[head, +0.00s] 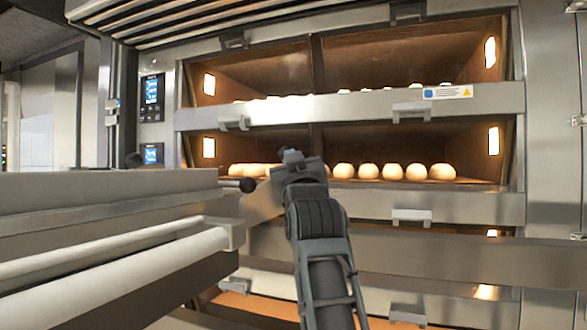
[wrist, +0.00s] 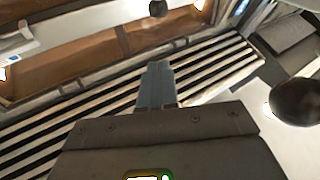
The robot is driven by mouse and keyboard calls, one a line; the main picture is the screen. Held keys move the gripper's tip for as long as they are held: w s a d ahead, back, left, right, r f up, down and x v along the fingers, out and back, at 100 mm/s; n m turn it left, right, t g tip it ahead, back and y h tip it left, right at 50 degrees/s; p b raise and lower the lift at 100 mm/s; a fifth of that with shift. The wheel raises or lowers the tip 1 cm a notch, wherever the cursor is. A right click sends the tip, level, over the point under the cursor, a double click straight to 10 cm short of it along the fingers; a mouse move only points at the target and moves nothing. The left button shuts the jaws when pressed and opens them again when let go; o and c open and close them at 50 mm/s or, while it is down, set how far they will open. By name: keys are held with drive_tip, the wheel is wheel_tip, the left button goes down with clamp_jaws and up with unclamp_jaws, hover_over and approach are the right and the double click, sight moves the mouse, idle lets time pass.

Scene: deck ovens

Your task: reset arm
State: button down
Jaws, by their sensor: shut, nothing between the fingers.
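My arm rises from the bottom middle of the head view, in front of the deck oven (head: 465,105). My gripper (head: 291,157) is at its upper end, seen mostly from behind, and overlaps the lower lit deck in the picture. In the wrist view the gripper's fingers (wrist: 157,85) are together and empty, with a slatted surface (wrist: 95,110) behind them. The fingertips touch nothing that I can see.
Pale dough pieces (head: 393,172) sit in the lower lit deck, and more show in the deck above. A loader with a white roller (head: 120,272) and black knob (head: 248,185) stands close on the left. A dark round knob (wrist: 296,100) is at right in the wrist view.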

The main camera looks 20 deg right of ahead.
drive_tip(key=s+d+f+n+g+y, duration=0.1)
drive_tip(key=s+d+f, duration=0.1)
drive_tip(key=s+f, duration=0.9)
drive_tip(key=s+d+f+g+y, duration=0.15)
drive_tip(key=s+f, duration=0.55)
drive_tip(key=f, duration=0.8)
drive_tip(key=s+d+f+n+g, duration=0.1)
drive_tip(key=s+f+g, duration=0.1)
drive_tip(key=s+f, duration=0.9)
drive_tip(key=s+d+f+m+g, duration=0.1)
drive_tip(key=s+f, duration=0.3)
drive_tip(key=s, duration=0.3)
drive_tip(key=s+f+m, duration=0.1)
drive_tip(key=s+f, duration=0.4)
drive_tip(key=s, duration=0.2)
drive_tip(key=s+r+m+g, duration=0.2)
drive_tip(key=s+g, duration=0.1)
drive_tip(key=s, duration=1.5)
drive_tip(key=shift+s+r+b, duration=0.25)
drive_tip(key=shift+s+b, duration=0.05)
drive_tip(key=shift+s, duration=0.05)
